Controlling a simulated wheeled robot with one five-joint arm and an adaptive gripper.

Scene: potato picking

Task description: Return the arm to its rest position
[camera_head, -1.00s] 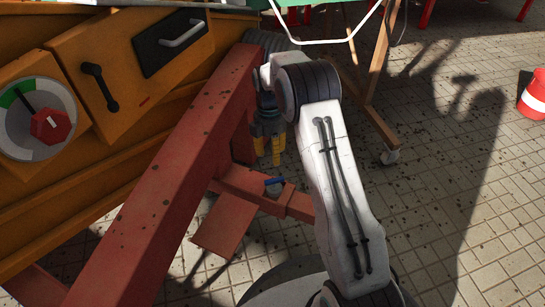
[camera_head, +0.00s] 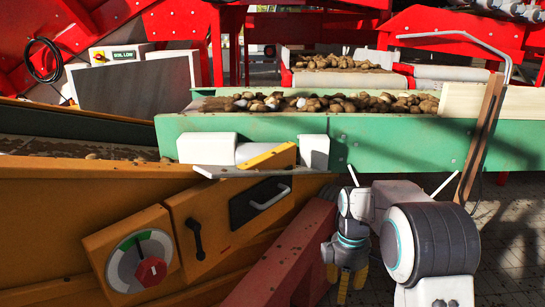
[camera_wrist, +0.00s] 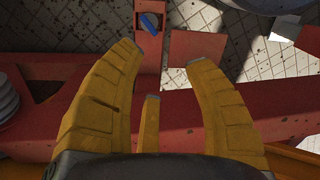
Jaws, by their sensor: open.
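My gripper (camera_head: 345,285) hangs pointing down at the lower right of the head view, beside a red sloping beam (camera_head: 285,262). My white arm with its dark round joint (camera_head: 445,240) is bent and folded near the bottom edge. In the wrist view, the yellow fingers of my gripper (camera_wrist: 163,58) are spread apart with nothing between them. The red beam (camera_wrist: 240,112) lies below them. The lower part of my arm is cut off by the head view.
An orange cabinet with a dial (camera_head: 140,258) stands at left. A green conveyor side (camera_head: 400,143) runs above my gripper, with potatoes (camera_head: 330,103) behind it. A wooden post (camera_head: 484,135) rises at right. A blue-handled part (camera_wrist: 149,22) sits on red metal below. Paved floor shows at right.

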